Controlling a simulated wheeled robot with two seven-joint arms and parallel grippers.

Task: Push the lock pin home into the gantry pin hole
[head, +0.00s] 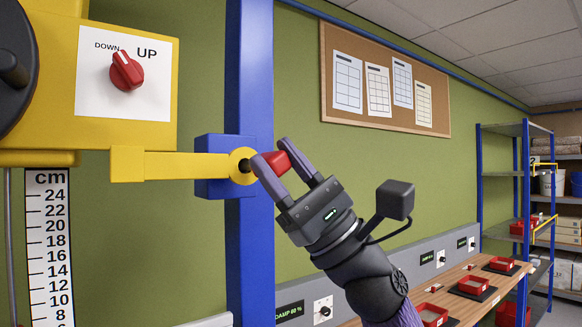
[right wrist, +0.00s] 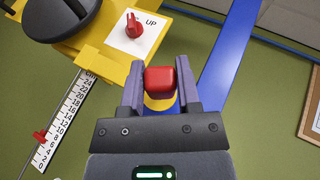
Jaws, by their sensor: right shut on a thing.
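The lock pin has a red head (head: 278,162), which also shows in the right wrist view (right wrist: 160,80). My right gripper (head: 285,163) is shut on this red head, one finger on each side; it shows too in the right wrist view (right wrist: 160,88). The gantry pin hole is at the round yellow boss (head: 240,160) at the end of the yellow arm, against the blue post (head: 250,80). The red head sits just right of the boss. A dark part shows at the hole, but how deep the pin sits is hidden. My left gripper is not in view.
A white panel with a red DOWN/UP knob (head: 126,72) is on the yellow housing at upper left. A cm scale (head: 50,240) hangs below it. A bench (head: 460,290) with red trays and a blue shelf rack (head: 505,180) stand at right.

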